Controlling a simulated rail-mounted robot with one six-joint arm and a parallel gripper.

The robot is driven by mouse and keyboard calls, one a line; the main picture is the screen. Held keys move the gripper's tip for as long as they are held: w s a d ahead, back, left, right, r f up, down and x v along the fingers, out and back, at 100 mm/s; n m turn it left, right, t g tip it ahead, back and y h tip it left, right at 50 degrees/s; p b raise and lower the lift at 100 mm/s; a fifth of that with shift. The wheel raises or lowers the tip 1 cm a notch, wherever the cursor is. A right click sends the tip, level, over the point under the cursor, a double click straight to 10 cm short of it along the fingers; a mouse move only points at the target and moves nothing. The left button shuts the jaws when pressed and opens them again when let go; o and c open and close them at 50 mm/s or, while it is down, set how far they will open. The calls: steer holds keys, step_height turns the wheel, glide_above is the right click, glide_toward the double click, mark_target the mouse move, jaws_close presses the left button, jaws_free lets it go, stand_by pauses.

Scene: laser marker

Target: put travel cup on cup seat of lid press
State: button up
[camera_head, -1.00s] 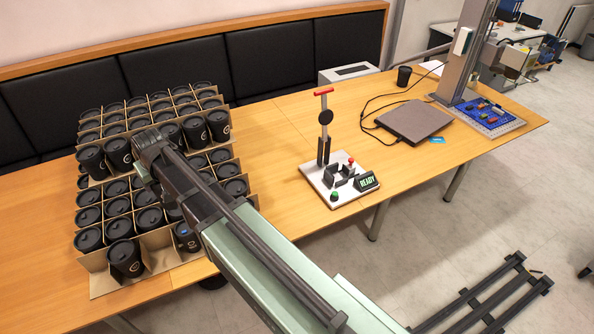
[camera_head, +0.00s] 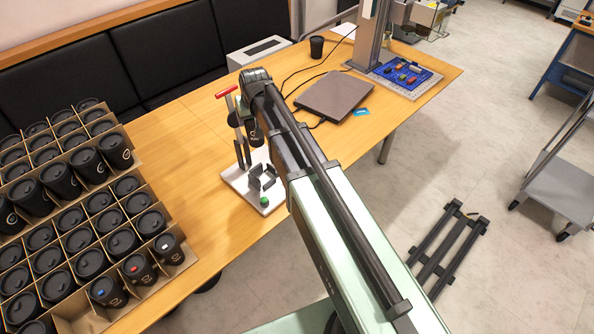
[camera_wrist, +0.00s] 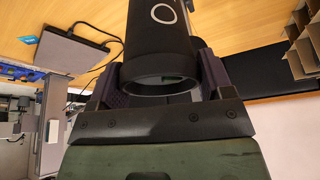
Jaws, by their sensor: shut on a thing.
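A black travel cup (camera_head: 256,135) with a pale round logo hangs below the end of my arm, beside the press column. It also shows large in the wrist view (camera_wrist: 160,30), with its rim between the jaws. My gripper (camera_wrist: 158,72) is shut on it; in the head view the arm's end mostly hides the jaws. The lid press (camera_head: 238,180) has a white base, a tall column and a red handle (camera_head: 226,91). Its cup seat (camera_head: 262,178), with grey upright guides, looks empty, below and slightly right of the cup. The cup is apart from the seat.
Cardboard dividers (camera_head: 170,190) with many lidded black cups fill the table's left. A grey laptop-like slab (camera_head: 335,95), another black cup (camera_head: 317,46) and a blue mat (camera_head: 408,74) lie beyond the press. My arm hides part of the press's right side.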

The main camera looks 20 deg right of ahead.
steer(key=shift+d, duration=0.35)
steer(key=shift+f, duration=0.1)
step_height(320, 180, down, 20)
steer(key=b, duration=2)
steer(key=shift+a, duration=0.25)
steer(key=o, duration=0.7)
steer(key=shift+c, duration=0.2)
